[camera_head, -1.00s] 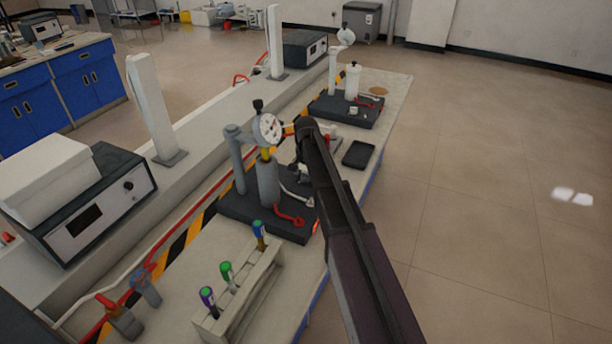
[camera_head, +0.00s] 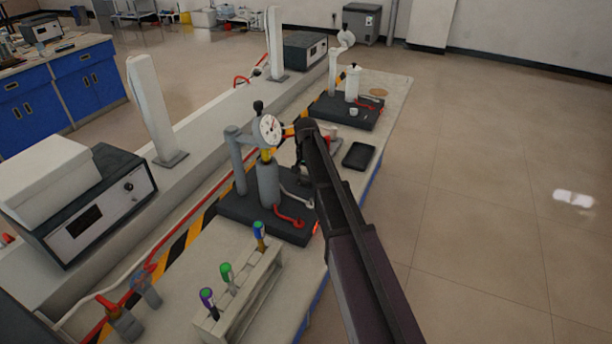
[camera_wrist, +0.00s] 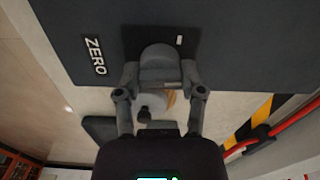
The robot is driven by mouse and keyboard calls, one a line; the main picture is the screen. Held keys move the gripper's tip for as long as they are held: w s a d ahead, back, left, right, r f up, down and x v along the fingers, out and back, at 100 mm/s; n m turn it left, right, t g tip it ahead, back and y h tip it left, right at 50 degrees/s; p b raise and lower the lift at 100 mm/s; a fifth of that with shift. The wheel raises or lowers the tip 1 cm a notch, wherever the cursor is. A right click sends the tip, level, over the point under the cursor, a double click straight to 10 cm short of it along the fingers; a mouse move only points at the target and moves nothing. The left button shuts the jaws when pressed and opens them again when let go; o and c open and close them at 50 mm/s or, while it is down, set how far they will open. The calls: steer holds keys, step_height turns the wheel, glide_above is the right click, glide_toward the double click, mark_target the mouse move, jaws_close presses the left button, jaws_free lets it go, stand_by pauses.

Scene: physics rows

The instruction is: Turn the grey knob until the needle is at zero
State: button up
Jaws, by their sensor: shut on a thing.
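The grey knob (camera_wrist: 160,62) is in the wrist view, rounded, against a dark plate with a white mark. My gripper (camera_wrist: 160,80) has one finger on each side of it and is shut on it. A "ZERO" label (camera_wrist: 95,56) is on the dark surface to the left of the knob. In the head view the round white dial gauge (camera_head: 269,129) sits on a grey stand (camera_head: 268,185) over a dark base (camera_head: 240,211). Its needle is too small to read surely. My arm hides the knob there.
A rack (camera_head: 240,298) with several coloured-handled tools stands in front of the base. A black flat tray (camera_head: 359,155) lies right of my arm. Another dark base (camera_head: 330,108) with white fittings stands farther back. Open floor lies to the right.

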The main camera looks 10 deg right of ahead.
steer(key=n, duration=0.6)
steer(key=shift+n, duration=0.3)
stand_by(0.4)
steer(key=o, duration=1.1)
steer(key=shift+o, duration=0.2)
